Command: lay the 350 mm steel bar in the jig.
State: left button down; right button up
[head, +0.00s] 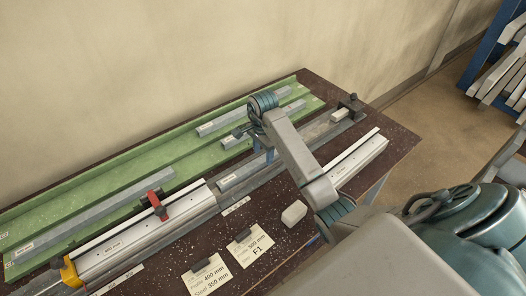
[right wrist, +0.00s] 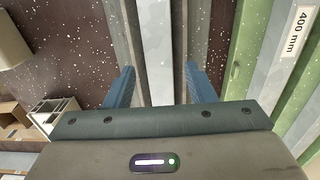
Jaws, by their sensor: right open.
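My right gripper (head: 264,157) is open over the jig (head: 188,216), the long rail along the middle of the table. A grey bar (head: 240,176) with a white label lies along the jig channel, its right part under the gripper. In the right wrist view, the open blue fingers of the right gripper (right wrist: 160,86) stand on either side of a pale grey bar (right wrist: 156,45), with gaps on both sides. The label on the bar in the jig is too small to read. My left gripper is out of view.
A green tray (head: 80,191) with several grey bars stands at the back; one bar is labelled 400 mm (right wrist: 278,75). A red clamp (head: 153,205) and a yellow clamp (head: 69,272) sit on the left. Label cards (head: 250,247) and a white block (head: 293,213) lie in front.

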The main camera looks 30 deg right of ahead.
aim_at(263, 159)
notch_tip(263, 159, up, 11)
jog(key=p, duration=0.8)
jog(key=shift+p, duration=0.4)
jog(key=shift+f, duration=0.1)
jog(key=shift+s, duration=0.15)
